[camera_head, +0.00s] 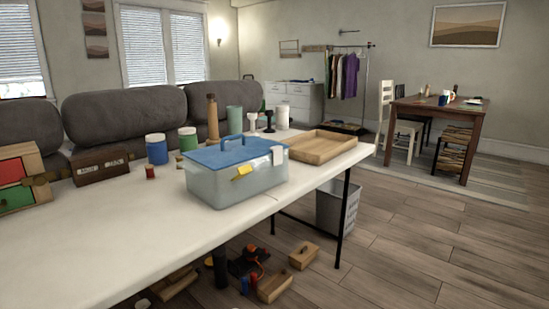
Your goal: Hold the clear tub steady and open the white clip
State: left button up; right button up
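The clear tub (225,187) stands upright on the white table near its front right edge. A blue lid (222,152) with a raised blue handle covers it. The white clip (278,156) is at the lid's right end; it is too small to tell whether it is latched. A yellow clip or tag (243,172) is on the tub's front side. The tub's back side is hidden. Neither of my grippers shows in the head view.
The white table (90,245) is bare at front left. A wooden tray (322,147) lies right of the tub. Behind are a blue jar (157,149), a green jar (187,139) and a brown bottle (212,118). A small red item (150,172) sits left of the tub.

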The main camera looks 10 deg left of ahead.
aim_at(277, 150)
jog(key=u, duration=0.35)
jog(key=i+l+u, duration=0.15)
jog(key=u, duration=0.3)
jog(key=i+l+u, duration=0.15)
jog(key=l+u, duration=0.15)
jog(key=u, duration=0.15)
jog(key=i+l+u, duration=0.1)
jog(key=l+u, duration=0.2)
jog(key=u, duration=0.15)
jog(key=i+l+u, duration=0.2)
jog(key=l, duration=0.95)
jog(key=l+u, duration=0.15)
jog(key=l, duration=0.95)
